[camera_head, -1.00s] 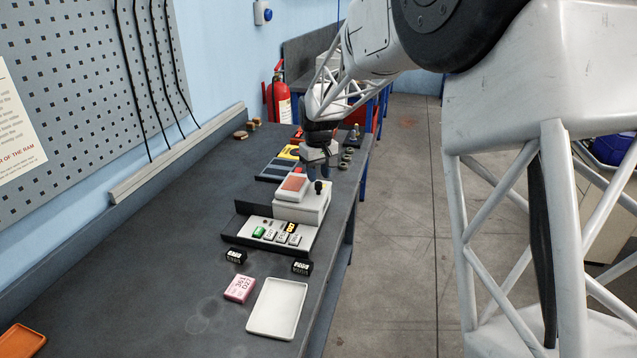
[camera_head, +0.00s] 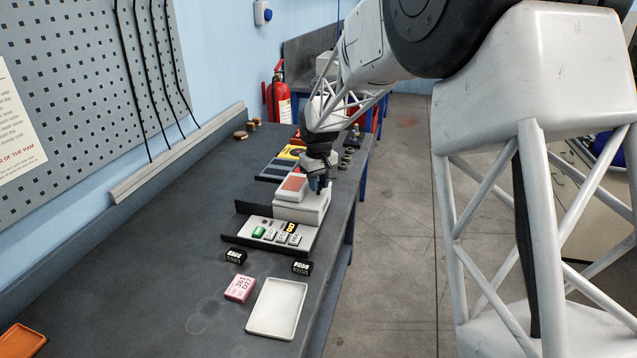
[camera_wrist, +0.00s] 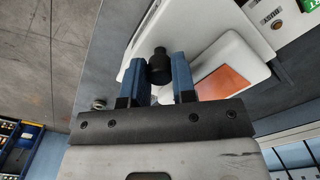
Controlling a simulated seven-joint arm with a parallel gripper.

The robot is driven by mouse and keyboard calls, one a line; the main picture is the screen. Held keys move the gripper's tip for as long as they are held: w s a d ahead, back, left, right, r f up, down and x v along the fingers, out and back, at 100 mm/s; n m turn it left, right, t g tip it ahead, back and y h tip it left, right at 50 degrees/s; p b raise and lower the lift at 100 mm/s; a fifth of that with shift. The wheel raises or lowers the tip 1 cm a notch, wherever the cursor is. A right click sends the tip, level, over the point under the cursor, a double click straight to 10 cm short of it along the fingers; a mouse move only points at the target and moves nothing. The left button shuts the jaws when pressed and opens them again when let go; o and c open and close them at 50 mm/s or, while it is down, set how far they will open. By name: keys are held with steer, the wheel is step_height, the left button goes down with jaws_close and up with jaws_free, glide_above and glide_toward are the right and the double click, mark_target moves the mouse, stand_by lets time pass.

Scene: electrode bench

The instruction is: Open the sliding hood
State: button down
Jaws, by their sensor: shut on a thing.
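The sliding hood (camera_head: 307,212) is a white box with an orange-red panel on top. It sits on a panel unit (camera_head: 265,246) with a dark rail and several keys, including a green one, exposed on its near side. My gripper (camera_head: 319,186) is down at the right end of the hood. In the wrist view, its blue fingers (camera_wrist: 158,68) are shut on the hood's black knob (camera_wrist: 159,65), one on each side. The hood's white top also shows there (camera_wrist: 236,62). The knob is hidden by my gripper in the head view.
A white tray (camera_head: 277,309), a pink box (camera_head: 240,288) and two small black blocks (camera_head: 236,256) (camera_head: 302,267) lie nearer on the dark bench. A yellow-topped device (camera_head: 291,152) stands beyond the hood. The bench's right edge is close. The left middle of the bench is clear.

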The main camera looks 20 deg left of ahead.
mark_target(283, 182)
steer(key=shift+a, duration=0.1)
steer(key=a, duration=1.1)
steer(key=shift+r, duration=0.1)
steer(key=c, duration=1.2)
jaws_free()
steer(key=shift+r, duration=3.85)
steer(key=shift+d, duration=0.15)
